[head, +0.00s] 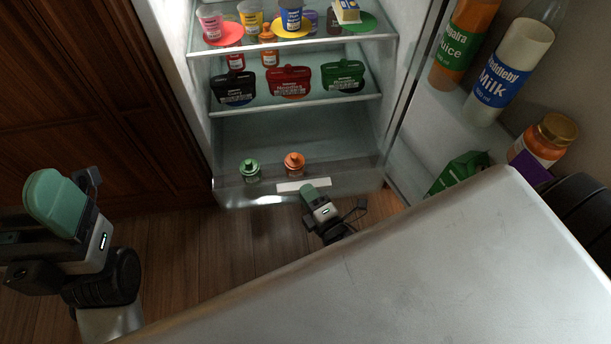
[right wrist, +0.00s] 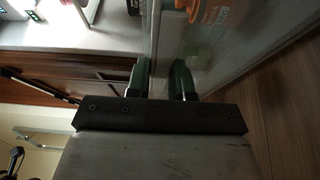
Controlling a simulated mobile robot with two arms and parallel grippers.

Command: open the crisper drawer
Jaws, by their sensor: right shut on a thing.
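The crisper drawer (head: 228,198) is at the bottom of the open fridge, below the shelves. It has a clear front with a pale label strip (head: 303,184). A green-capped bottle (head: 250,171) and an orange-capped bottle (head: 294,164) show behind that front. How far out the drawer stands is hard to tell. My right gripper (head: 308,191) is at the middle of its front edge. In the right wrist view, the right gripper's green fingers (right wrist: 161,80) are on either side of a thin upright panel and shut on it. My left gripper (head: 58,198) is at the far left, away from the fridge; its finger gap is not clear.
Shelves above hold cups, bottles and dark packs, including a red one (head: 288,82). The fridge door at right carries a juice bottle (head: 464,45), a milk bottle (head: 510,70), a jar (head: 546,138) and a green carton (head: 458,172). Wooden floor (head: 185,240) is clear before the drawer.

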